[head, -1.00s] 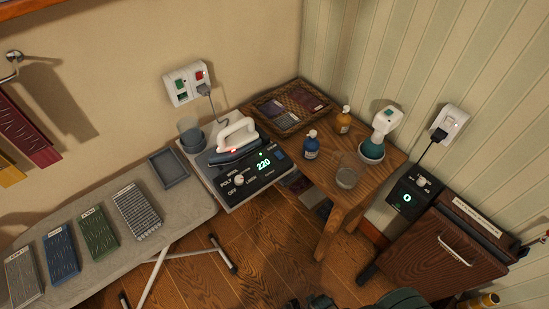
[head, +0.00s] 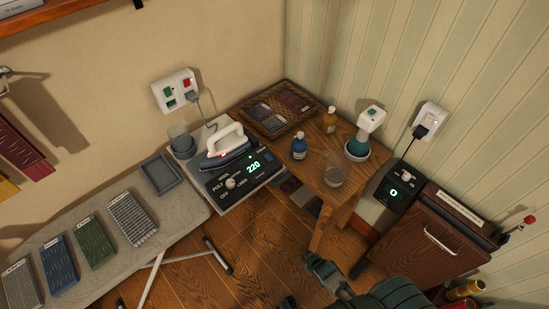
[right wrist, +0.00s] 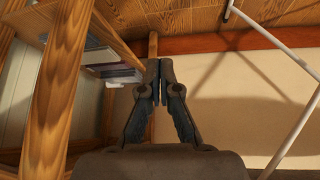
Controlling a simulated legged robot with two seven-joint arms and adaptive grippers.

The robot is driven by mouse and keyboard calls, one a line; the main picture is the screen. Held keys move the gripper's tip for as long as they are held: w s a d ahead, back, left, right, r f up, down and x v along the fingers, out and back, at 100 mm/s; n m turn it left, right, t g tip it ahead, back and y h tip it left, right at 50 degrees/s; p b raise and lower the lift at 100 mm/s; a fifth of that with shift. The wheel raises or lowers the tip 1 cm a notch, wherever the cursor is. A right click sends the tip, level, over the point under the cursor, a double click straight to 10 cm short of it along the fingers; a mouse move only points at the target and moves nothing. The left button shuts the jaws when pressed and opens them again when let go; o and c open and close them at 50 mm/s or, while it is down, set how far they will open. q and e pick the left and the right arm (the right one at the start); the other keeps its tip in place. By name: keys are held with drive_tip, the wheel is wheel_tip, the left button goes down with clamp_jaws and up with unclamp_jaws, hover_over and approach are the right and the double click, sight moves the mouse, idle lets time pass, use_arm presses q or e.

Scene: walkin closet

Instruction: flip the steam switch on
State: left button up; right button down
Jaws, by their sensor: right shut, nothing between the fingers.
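The iron station (head: 243,182) carries a white iron (head: 227,141), a knob and a lit panel reading 220. A white wall plate (head: 175,91) above it has a green and a red rocker and a plug. A second white wall plate (head: 430,118) at the right has a black plug in it. I cannot read which switch is marked steam. My right gripper (head: 309,258) is low in front of the wooden table, apart from every switch. Its fingers meet with nothing between them in the right wrist view (right wrist: 158,64). My left gripper is not in view.
The wooden table (head: 336,196) holds bottles, a glass and a wicker tray (head: 279,108). An ironing board (head: 183,211) with folded cloths is at left. A black box reading 0 (head: 394,190) and a wooden cabinet (head: 425,240) stand at right. Floor between is open.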

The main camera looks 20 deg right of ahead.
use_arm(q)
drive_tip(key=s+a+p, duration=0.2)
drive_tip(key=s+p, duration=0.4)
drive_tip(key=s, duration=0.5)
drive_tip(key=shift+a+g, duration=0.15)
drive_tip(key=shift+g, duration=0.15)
use_arm(e)
drive_tip(key=w+r+t+y, duration=0.1)
drive_tip(key=w+r+t, duration=0.2)
drive_tip(key=r, duration=1)
drive_tip(key=w+d+r+n+t+y, duration=0.1)
drive_tip(key=w+r+t+y, duration=0.1)
drive_tip(key=w+r, duration=0.6)
drive_tip(key=w+r+n+t+y, duration=0.1)
drive_tip(key=w+r+t, duration=0.3)
drive_tip(key=r, duration=1.4)
drive_tip(key=shift+w+d+r+y, duration=0.15)
drive_tip(key=shift+w+r+y, duration=0.35)
drive_tip(key=shift+w, duration=0.65)
drive_tip(key=shift+w+f, duration=0.1)
drive_tip(key=shift+f, duration=0.05)
hover_over(275, 166)
drive_tip(key=shift+f+p, duration=0.35)
drive_tip(key=shift+f, duration=0.05)
wheel_tip(275, 166, down, 3)
drive_tip(key=shift+r, duration=0.1)
drive_tip(key=shift+f, duration=0.65)
